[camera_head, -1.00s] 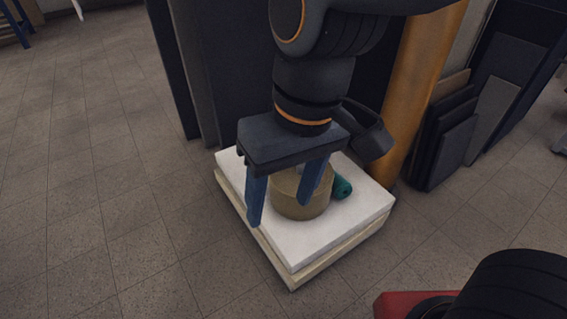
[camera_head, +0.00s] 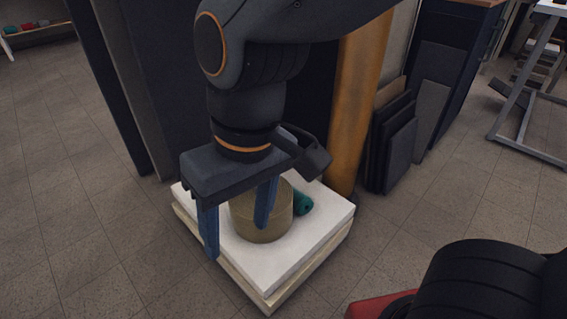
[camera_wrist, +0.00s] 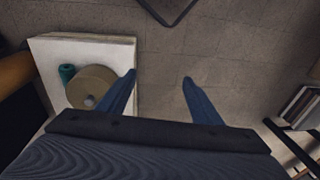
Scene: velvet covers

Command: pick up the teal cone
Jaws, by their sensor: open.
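A small teal piece, the teal cone (camera_head: 302,203), lies on a white slab (camera_head: 318,238), against the far right side of a beige cylinder (camera_head: 280,222). In the wrist view the teal cone (camera_wrist: 66,73) is at the left, beside the upper left of the beige cylinder (camera_wrist: 92,76). My gripper (camera_head: 237,240) is open and empty, with blue fingers apart. In the wrist view my gripper (camera_wrist: 159,77) is to the right of the cylinder and cone, its fingers over the slab's right edge and the floor. One finger partly hides the cylinder in the head view.
The slab rests low near the floor. Dark panels (camera_head: 115,85) stand behind it, and an orange-brown roll (camera_head: 358,110) is close to its far right corner. More dark panels (camera_head: 390,140) lean farther right. Tiled floor (camera_head: 70,240) is clear at left. A grey pale spot (camera_wrist: 89,102) shows on the cylinder.

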